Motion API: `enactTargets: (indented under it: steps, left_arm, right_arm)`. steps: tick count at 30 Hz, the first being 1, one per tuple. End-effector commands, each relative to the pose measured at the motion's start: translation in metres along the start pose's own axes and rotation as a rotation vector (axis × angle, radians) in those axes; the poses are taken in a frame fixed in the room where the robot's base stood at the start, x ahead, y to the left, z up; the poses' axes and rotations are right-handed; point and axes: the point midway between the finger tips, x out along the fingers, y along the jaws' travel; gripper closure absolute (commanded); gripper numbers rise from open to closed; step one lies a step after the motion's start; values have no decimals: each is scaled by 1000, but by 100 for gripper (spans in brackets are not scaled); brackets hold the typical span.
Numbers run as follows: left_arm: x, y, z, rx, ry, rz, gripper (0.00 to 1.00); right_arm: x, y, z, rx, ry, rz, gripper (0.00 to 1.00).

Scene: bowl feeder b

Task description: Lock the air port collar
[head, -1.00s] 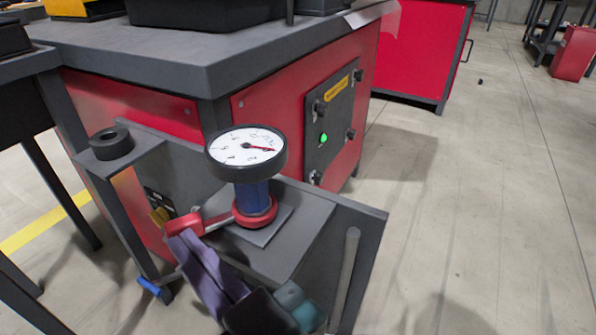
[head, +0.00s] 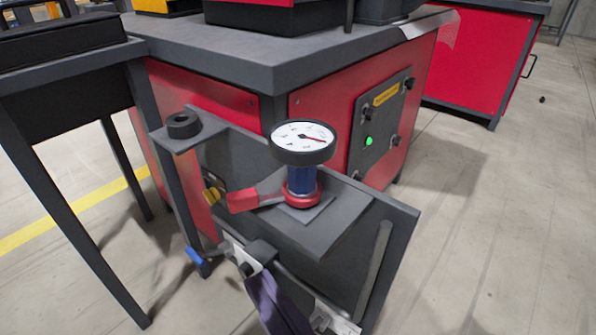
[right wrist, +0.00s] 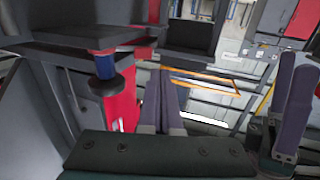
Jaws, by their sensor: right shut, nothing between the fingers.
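The air port collar (head: 301,194) is a red ring around the foot of the blue stem (head: 300,178) under a round dial gauge (head: 302,143). Its lever ends in a red grip (head: 242,200) pointing left in the head view. My right gripper (head: 258,281) is below the shelf, apart from the lever, its purple fingers shut and empty. Its fingers also show in the right wrist view (right wrist: 160,112), with the blue stem (right wrist: 105,67) to their left. Purple fingers at the right edge of that view look like my left gripper (right wrist: 288,105); its opening is unclear.
The gauge stands on a grey bracket shelf (head: 335,232) fixed to a red cabinet. A dark ring on a small ledge (head: 183,125) is at left. A blue-tipped handle (head: 196,258) sticks out below. A control panel (head: 381,123) shows a green light.

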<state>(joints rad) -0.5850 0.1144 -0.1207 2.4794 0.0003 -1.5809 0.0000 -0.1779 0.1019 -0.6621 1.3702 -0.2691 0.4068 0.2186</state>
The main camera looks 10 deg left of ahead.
Motion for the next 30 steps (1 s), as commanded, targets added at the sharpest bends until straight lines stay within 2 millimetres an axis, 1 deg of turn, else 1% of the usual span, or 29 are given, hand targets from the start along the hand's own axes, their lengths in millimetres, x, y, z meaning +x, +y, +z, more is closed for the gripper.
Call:
enactTargets:
  steps: [1, 3, 6, 10, 15, 27, 29, 30]
  left_arm:
    - [-7, 0, -2, -2, 0, 2, 0]
    - [-10, 0, -4, -3, 2, 2, 0]
    - [-13, 0, -7, -3, 9, 0, 0]
    - [-15, -1, -8, -2, 9, -1, 0]
    - [-15, -2, -8, 1, 8, -3, 0]
    - [-15, -4, -7, 9, 6, -9, 0]
    - [-17, -4, -7, 8, 6, -9, 0]
    - [-22, -4, -8, 8, 5, -9, 0]
  right_arm:
    - [-12, -3, -4, 1, -1, 1, 100]
    - [-26, -6, -3, 1, 0, 0, 100]
    - [-42, -10, -2, -2, 0, 0, 100]
    - [-56, -13, -2, -1, 2, 0, 100]
    - [-62, -14, -2, -2, 5, 0, 100]
    - [-61, -14, -1, -2, 5, 0, 100]
    - [-61, -13, -3, -2, 2, 3, 100]
    - [-60, -11, -8, -2, -6, 10, 100]
